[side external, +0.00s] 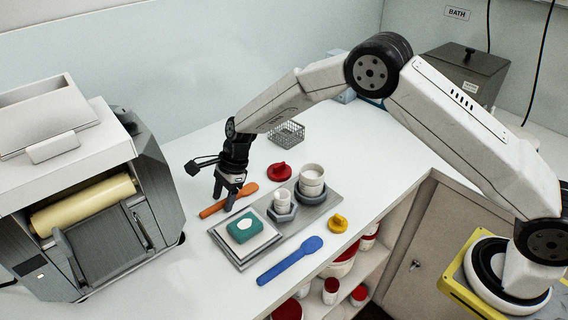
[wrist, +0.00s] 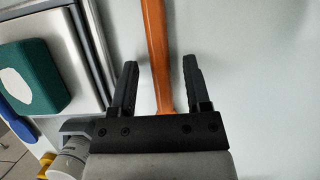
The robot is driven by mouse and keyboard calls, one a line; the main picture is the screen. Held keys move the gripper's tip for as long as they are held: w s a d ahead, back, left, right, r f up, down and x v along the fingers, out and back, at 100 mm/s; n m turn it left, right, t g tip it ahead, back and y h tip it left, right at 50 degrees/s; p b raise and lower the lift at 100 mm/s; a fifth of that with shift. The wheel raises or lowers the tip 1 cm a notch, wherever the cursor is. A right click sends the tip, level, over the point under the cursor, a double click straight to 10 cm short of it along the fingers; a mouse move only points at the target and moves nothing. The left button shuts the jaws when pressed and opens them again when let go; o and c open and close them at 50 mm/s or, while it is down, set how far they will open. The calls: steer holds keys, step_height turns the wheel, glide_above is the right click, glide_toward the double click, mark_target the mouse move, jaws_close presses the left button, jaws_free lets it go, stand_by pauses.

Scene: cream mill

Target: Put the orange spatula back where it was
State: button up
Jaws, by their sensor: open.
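The orange spatula (side external: 212,209) lies flat on the white counter, left of the grey tray in the side view. In the wrist view its orange handle (wrist: 156,50) runs up between my fingers, with clear gaps on both sides. My gripper (side external: 229,201) points down over the spatula, open, with one finger on either side of it. I cannot tell the exact height of the fingertips above the counter. In the wrist view my gripper (wrist: 160,85) holds nothing. The middle of the spatula is partly hidden by my fingers in the side view.
A grey tray (side external: 318,211) holds white jars (side external: 312,176) on dark bases. A balance plate (side external: 215,237) bears a teal block (side external: 251,230). A blue spatula (side external: 290,260), a yellow knob (side external: 338,223) and a red knob (side external: 280,172) lie nearby. A roller mill (side external: 85,205) stands left.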

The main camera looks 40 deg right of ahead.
mark_target(241, 191)
steer(key=shift+r, duration=0.2)
steer(key=v, duration=1.2)
steer(key=shift+d, duration=0.1)
stand_by(0.3)
steer(key=s+d+n+t+h, duration=0.1)
steer(key=s+d+n, duration=0.4)
steer(key=s, duration=0.3)
steer(key=s+d+n+h, duration=0.2)
steer(key=s+d+n, duration=0.3)
steer(key=s+n, duration=0.2)
steer(key=s+d+f+n+t+h, duration=0.1)
steer(key=s+d+n, duration=0.4)
steer(key=s, duration=0.6)
steer(key=shift+d+n+t+h, duration=0.3)
steer(key=shift+d+n, duration=0.05)
steer(key=shift+n, duration=0.15)
